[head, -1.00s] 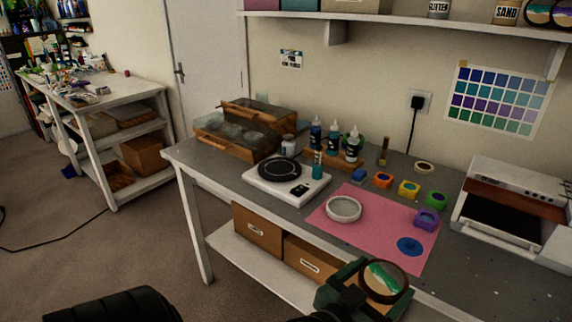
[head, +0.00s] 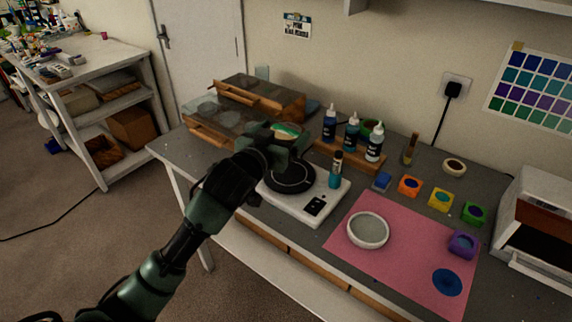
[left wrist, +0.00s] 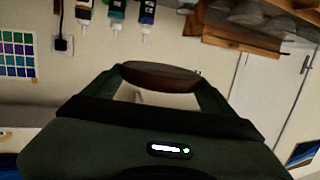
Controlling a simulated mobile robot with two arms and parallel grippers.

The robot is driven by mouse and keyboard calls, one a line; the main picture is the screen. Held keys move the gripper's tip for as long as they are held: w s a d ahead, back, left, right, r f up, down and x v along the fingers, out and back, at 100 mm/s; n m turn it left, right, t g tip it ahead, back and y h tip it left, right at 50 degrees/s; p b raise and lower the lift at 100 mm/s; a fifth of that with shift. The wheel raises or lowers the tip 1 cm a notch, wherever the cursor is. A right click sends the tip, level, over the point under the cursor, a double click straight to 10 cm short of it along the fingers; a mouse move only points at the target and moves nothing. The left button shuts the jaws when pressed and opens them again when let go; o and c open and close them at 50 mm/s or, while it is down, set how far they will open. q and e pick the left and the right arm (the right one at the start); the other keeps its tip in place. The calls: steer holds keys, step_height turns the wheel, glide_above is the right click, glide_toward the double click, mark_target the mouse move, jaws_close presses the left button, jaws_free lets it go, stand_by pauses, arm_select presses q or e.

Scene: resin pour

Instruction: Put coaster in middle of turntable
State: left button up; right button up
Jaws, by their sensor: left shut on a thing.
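The coaster (head: 286,130) is a round wooden-edged disc with green and white on its face. My left gripper (head: 284,141) is shut on it and holds it raised, in front of the wooden drawer boxes and just behind and above the turntable in the picture. In the left wrist view the coaster (left wrist: 160,76) shows as a brown disc edge between the two fingers. The turntable (head: 294,180) is a black disc on a white base (head: 322,203) on the grey table; my gripper and wrist cover part of its left side. My right gripper is not in view.
A teal bottle (head: 335,170) stands at the base's right edge. Several dropper bottles (head: 351,135) stand on a wooden rack behind. A white round dish (head: 368,230) sits on the pink mat (head: 400,265). Wooden drawer boxes (head: 262,100) stand at the back left.

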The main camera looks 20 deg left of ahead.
arm_select(q)
steer(key=shift+h, duration=0.3)
steer(key=w+r, duration=0.1)
steer(key=r, duration=0.2)
steer(key=w+r, duration=0.1)
steer(key=shift+w+d+r, duration=0.1)
steer(key=shift+w+r, duration=0.2)
steer(key=shift+r, duration=0.05)
steer(key=shift+w+r+p, duration=0.1)
steer(key=shift+w+p, duration=0.2)
glide_above(287, 176)
step_height(287, 176, down, 8)
steer(key=shift+r+p, duration=0.2)
steer(key=shift+p, duration=0.15)
step_height(287, 176, down, 7)
steer(key=shift+f, duration=0.7)
step_height(287, 176, down, 4)
steer(key=shift+r, duration=0.1)
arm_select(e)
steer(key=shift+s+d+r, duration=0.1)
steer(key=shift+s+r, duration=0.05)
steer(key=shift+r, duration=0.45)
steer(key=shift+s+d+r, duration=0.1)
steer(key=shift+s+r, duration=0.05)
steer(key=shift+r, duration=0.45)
